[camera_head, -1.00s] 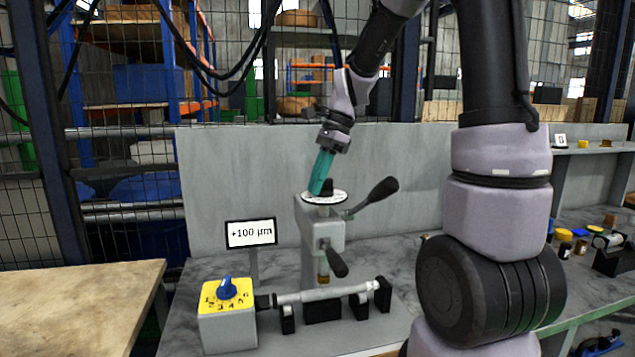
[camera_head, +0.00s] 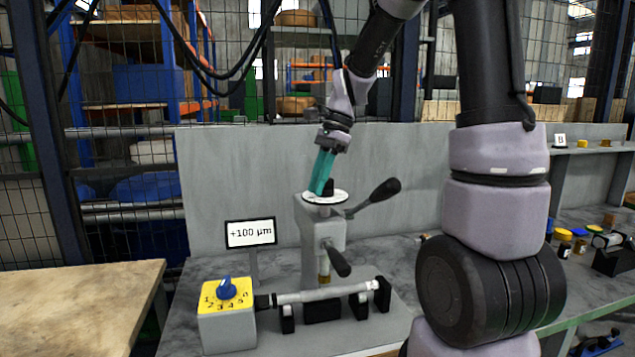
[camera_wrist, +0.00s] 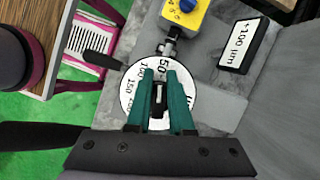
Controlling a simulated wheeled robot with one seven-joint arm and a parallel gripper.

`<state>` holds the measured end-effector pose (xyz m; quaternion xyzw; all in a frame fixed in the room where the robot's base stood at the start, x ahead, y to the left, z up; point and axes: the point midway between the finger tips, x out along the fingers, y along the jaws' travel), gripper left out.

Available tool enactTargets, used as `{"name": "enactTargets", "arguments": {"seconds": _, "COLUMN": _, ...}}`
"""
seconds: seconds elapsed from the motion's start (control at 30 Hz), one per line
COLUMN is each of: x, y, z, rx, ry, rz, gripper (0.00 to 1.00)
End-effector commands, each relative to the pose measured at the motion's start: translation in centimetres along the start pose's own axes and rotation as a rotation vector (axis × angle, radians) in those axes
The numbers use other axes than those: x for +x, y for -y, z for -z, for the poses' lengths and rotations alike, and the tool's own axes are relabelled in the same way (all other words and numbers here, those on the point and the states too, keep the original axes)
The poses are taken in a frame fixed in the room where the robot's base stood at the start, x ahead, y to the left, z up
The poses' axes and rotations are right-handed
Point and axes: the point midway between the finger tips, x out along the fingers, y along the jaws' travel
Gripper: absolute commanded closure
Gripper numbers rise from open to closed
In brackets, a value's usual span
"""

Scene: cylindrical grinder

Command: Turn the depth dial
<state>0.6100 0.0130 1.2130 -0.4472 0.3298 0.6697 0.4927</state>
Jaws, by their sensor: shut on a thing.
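The depth dial (camera_head: 338,197) is a white disc with a black knob (camera_head: 328,187) on top of a grey grinder column (camera_head: 322,232). My gripper (camera_head: 319,189) reaches down from above with two teal fingers. In the wrist view my gripper (camera_wrist: 160,82) has one finger on each side of the black knob (camera_wrist: 158,98) and is shut on it. The fingers hide part of the disc. A display (camera_head: 251,233) left of the column reads +100 µm.
A black-handled lever (camera_head: 376,197) sticks out right of the dial, and another handle (camera_head: 337,263) sits lower. A yellow-topped box with a blue knob (camera_head: 226,289) stands front left. A shaft (camera_head: 325,293) lies across the base. A grey panel (camera_head: 240,175) stands behind.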

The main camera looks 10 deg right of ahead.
Motion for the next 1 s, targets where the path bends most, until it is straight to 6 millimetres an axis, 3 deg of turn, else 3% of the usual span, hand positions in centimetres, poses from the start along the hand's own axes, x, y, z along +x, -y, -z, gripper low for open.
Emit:
{"name": "enactTargets", "arguments": {"seconds": 0.6, "x": -0.2, "y": -0.19, "z": 0.32, "rx": -0.406, "ry": -0.007, "rz": -0.159, "gripper": 1.0}}
{"name": "enactTargets", "arguments": {"seconds": 1.0, "x": -0.28, "y": -0.3, "z": 0.39, "rx": -0.514, "ry": -0.008, "rz": -0.201, "gripper": 1.0}}
